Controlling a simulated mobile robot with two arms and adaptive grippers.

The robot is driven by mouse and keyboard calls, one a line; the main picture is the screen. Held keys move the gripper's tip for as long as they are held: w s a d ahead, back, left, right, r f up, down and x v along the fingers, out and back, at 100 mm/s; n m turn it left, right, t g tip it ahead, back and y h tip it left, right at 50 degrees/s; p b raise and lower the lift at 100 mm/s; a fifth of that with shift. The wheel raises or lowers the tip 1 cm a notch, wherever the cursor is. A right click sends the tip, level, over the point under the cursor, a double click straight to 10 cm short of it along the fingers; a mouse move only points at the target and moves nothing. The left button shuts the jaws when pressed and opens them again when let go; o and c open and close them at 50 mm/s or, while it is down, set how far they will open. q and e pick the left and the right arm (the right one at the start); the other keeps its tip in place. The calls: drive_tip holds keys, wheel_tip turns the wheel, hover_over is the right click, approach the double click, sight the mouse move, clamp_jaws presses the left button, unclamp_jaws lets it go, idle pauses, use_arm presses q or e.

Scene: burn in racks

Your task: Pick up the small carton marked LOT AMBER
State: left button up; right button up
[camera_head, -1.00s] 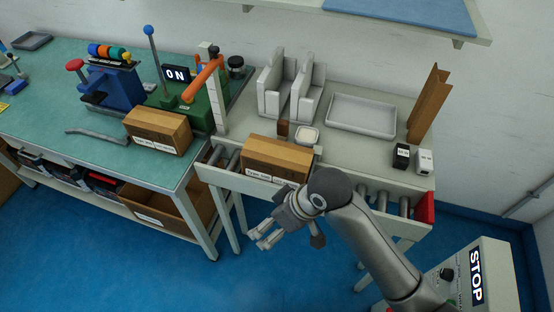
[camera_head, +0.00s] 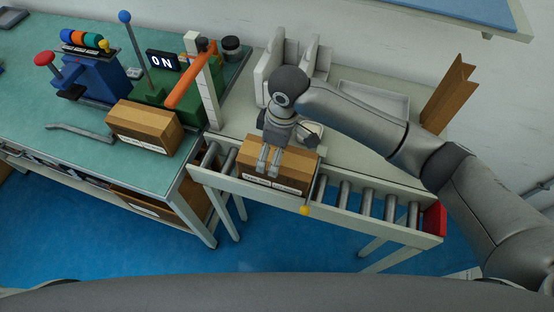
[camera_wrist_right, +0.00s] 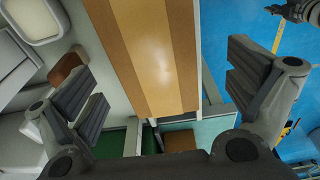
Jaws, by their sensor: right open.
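A brown carton (camera_head: 290,168) with a lighter tape strip sits on the roller conveyor; the print on its labels is too small to read. A similar carton (camera_head: 145,126) stands on the teal bench to the left, its label also unreadable. My right gripper (camera_head: 268,162) is over the conveyor carton and covers part of it. In the right wrist view the gripper (camera_wrist_right: 168,88) is open, with the carton (camera_wrist_right: 148,50) between and beyond its finger pads. I cannot tell whether either finger touches it. My left gripper does not show in the head view.
Rollers (camera_head: 365,202) right of the carton are clear, up to a red end stop (camera_head: 434,221). A pale post (camera_head: 205,85) and orange lever (camera_head: 188,82) stand to the left. A grey tray (camera_head: 375,100) and brown angled piece (camera_head: 448,92) are behind.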

drive_tip(key=shift+a+f, duration=0.1)
drive_tip(key=shift+f, duration=0.85)
drive_tip(key=shift+w+f, duration=0.1)
drive_tip(key=shift+f, duration=0.25)
drive_tip(key=f, duration=0.1)
drive_tip(key=f+p, duration=0.1)
drive_tip(key=f, duration=0.2)
drive_tip(key=shift+w+d+f, duration=0.15)
drive_tip(key=shift+w+d, duration=0.05)
drive_tip(key=shift+d, duration=0.05)
drive_tip(key=shift+f, duration=0.3)
drive_tip(key=shift+w+a+f, duration=0.1)
drive_tip(key=c, duration=1.4)
drive_tip(key=shift+c, duration=1.2)
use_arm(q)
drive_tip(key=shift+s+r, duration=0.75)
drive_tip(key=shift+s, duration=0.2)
